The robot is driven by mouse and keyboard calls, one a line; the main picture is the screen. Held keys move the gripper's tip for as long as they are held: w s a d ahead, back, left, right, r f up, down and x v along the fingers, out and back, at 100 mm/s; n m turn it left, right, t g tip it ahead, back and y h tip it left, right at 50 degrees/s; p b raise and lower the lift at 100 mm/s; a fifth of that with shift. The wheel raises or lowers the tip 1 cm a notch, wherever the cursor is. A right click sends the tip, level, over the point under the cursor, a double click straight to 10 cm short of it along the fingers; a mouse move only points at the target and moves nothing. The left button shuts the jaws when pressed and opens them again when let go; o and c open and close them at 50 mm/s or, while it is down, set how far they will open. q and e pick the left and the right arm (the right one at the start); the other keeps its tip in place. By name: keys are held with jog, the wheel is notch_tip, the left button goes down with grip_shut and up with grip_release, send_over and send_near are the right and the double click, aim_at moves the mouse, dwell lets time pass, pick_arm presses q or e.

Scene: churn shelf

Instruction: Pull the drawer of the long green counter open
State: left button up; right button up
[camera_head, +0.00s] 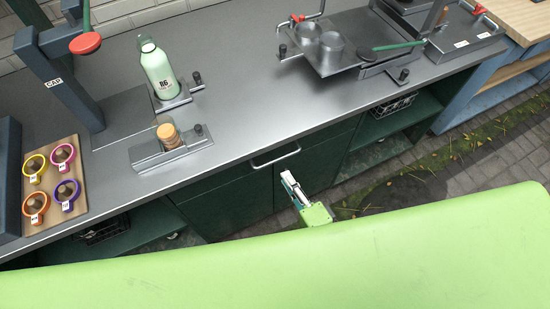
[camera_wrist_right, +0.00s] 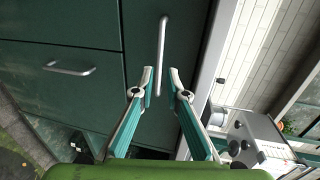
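The long green counter has a grey metal top (camera_head: 240,100) and dark green fronts (camera_head: 303,165). Its drawer front sits just below the top and looks shut, with a silver bar handle (camera_head: 275,156). In the right wrist view the drawer handle (camera_wrist_right: 162,56) stands upright in the picture, just beyond the fingertips. My right gripper (camera_head: 288,177) is in front of the drawer, near the handle. In the right wrist view the gripper (camera_wrist_right: 161,80) is open, its fingers apart and lined up either side of the handle's line, with nothing held. My left gripper is not in view.
A lower handle (camera_wrist_right: 70,68) is on the neighbouring front. On the top stand a green bottle (camera_head: 158,68), a wooden board (camera_head: 70,200) with several colourful cups, and a metal press plate (camera_head: 350,60). Open shelves (camera_head: 385,128) flank the drawer section.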

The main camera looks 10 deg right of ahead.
aim_at(275, 160)
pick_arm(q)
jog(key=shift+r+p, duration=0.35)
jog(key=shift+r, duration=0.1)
pick_arm(e)
jog(key=x, duration=0.9)
jog(key=shift+a, duration=0.1)
grip_shut()
jog(key=shift+s, duration=0.1)
